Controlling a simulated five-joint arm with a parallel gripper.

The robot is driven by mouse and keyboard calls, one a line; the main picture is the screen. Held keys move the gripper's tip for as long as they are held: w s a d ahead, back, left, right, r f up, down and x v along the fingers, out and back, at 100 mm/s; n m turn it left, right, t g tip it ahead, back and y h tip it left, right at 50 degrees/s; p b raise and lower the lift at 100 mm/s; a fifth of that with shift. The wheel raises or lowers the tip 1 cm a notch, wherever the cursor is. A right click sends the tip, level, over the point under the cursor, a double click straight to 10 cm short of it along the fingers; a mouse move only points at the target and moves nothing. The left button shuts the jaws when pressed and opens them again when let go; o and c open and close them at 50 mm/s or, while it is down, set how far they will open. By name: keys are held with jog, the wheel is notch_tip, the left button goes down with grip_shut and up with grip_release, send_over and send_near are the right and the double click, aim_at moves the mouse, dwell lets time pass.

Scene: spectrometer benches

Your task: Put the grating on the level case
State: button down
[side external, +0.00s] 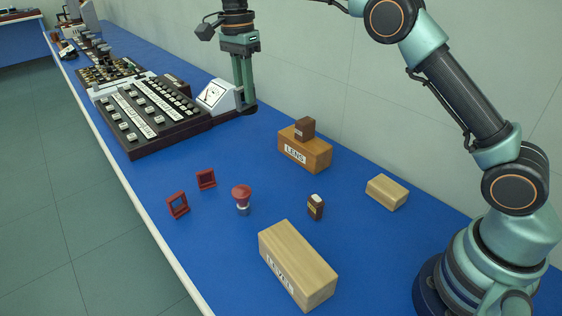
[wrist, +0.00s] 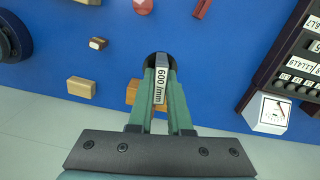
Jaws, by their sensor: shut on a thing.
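My gripper (side external: 246,98) hangs over the far part of the blue bench, near the meter. In the wrist view its green fingers (wrist: 160,72) are shut on the grating, a dark round piece with a white "600 /mm" label (wrist: 160,86). In the side view the grating (side external: 249,108) shows only as a dark shape at the fingertips. The level case (side external: 297,262), a pale wooden box marked LEVEL, lies at the near front with a bare top. In the wrist view only an edge of it (wrist: 88,2) shows at the top.
A LENS box (side external: 305,155) carries a brown block (side external: 304,129). A pale block (side external: 387,192), a small dark bottle-like item (side external: 316,207), a red-topped knob (side external: 241,197) and red frames (side external: 178,205) (side external: 206,179) stand around. A control panel (side external: 145,115) and meter (side external: 216,96) are at left.

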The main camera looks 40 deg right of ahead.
jog(key=s+a+r, duration=0.4)
jog(key=s+a, duration=0.1)
jog(key=s, duration=0.1)
jog(key=m, duration=0.1)
send_over(295, 252)
jog(key=shift+t, duration=0.4)
notch_tip(295, 252, down, 19)
jog(key=shift+s+r, duration=0.1)
jog(key=c, duration=0.8)
grip_release()
jog(key=shift+c, duration=0.2)
